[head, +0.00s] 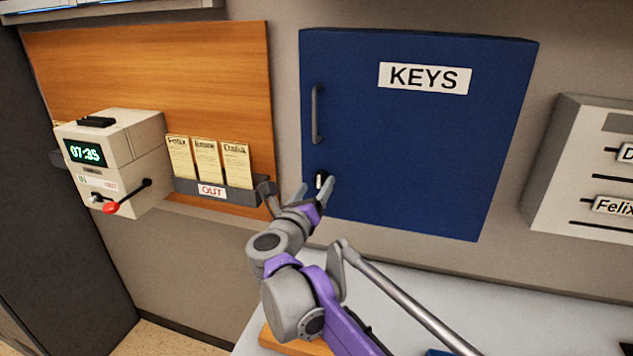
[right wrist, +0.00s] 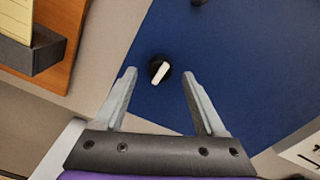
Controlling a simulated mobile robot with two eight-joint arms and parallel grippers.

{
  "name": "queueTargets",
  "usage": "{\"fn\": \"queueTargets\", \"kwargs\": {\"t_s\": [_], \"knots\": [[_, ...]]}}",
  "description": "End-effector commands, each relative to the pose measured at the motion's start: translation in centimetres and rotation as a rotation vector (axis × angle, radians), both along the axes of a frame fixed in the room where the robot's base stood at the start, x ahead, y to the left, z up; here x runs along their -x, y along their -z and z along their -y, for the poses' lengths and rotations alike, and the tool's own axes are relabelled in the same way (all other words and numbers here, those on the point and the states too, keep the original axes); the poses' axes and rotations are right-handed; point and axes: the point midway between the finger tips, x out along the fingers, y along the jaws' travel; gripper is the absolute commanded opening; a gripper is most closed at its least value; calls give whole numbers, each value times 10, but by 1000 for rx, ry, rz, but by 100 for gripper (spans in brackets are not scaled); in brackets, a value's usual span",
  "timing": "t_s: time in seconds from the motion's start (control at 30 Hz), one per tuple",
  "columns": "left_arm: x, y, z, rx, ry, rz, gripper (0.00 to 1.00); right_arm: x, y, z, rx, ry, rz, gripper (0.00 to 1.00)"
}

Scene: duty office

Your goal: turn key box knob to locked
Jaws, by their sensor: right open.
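The blue key box (head: 420,140) hangs on the wall with a KEYS label and a grey handle (head: 315,113) on its left side. Its knob (head: 321,181) is a small black disc with a white pointer, low on the left of the door. In the right wrist view the knob (right wrist: 159,71) shows whole, its white pointer slanting a little off upright. My right gripper (head: 313,187) is open in front of the knob; in the right wrist view its fingers (right wrist: 160,75) stand on either side of the knob, apart from it. My left gripper is out of view.
A time clock (head: 112,163) with a red-tipped lever and a rack (head: 222,190) of cards marked OUT are on the left. A white name board (head: 585,165) is on the right. A pale tabletop (head: 420,290) lies below the box.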

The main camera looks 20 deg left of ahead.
Motion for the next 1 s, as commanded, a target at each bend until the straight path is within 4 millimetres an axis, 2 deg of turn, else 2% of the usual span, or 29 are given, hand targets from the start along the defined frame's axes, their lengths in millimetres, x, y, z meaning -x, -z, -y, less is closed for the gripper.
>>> {"fn": "queueTargets", "kwargs": {"t_s": [0.17,0.47,0.57,0.87,0.9,1.0], "knots": [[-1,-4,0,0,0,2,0,-16,-1,1,1,1,0,73],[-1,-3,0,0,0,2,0,-18,0,1,1,-1,0,73],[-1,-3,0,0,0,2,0,-18,0,1,1,0,1,58],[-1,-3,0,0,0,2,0,-18,0,1,1,0,1,4],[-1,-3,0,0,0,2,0,-18,0,1,1,0,1,0],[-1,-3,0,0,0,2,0,-18,0,1,1,0,1,0]]}}
